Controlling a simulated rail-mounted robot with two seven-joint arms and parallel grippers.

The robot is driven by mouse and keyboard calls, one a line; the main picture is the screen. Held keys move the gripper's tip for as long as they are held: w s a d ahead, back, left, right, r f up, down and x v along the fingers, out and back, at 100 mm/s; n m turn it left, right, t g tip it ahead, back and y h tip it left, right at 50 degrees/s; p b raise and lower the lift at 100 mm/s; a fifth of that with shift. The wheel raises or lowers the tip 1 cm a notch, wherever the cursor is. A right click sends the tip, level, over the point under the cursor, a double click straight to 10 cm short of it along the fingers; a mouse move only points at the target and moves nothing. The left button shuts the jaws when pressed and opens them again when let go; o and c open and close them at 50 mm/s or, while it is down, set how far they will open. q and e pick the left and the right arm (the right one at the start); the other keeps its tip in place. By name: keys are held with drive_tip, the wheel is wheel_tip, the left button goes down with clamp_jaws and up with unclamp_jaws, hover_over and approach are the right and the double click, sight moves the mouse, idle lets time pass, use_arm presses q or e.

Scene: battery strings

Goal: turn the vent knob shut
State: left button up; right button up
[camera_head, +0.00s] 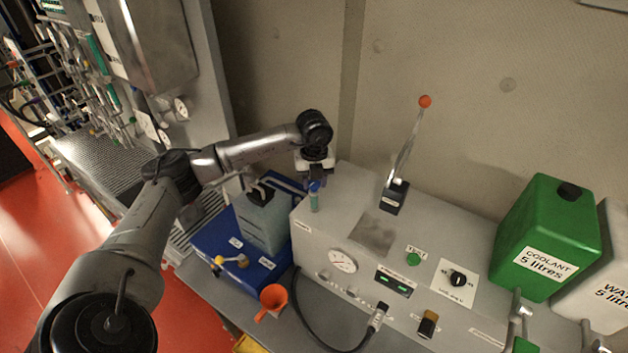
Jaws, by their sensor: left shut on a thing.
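My left gripper (314,184) is at the back left corner of the grey machine (345,205), pointing down. It is shut on a small upright blue-and-teal piece (314,202); the fingers and arm hide its upper part, and I cannot tell whether it is the vent knob. A green round knob (413,259) sits on the machine's sloping front under a small label that I cannot read for sure. A black rotary knob (458,279) on a white plate is to its right. My right gripper is not in view.
A tall lever (407,150) with an orange ball stands on the machine. A green coolant can (546,235) stands right.

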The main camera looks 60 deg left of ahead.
sight(314, 183)
use_arm(q)
drive_tip(key=shift+n, duration=0.5)
drive_tip(key=o, duration=0.9)
drive_tip(key=shift+r, duration=0.15)
drive_tip(key=shift+r, duration=6.8)
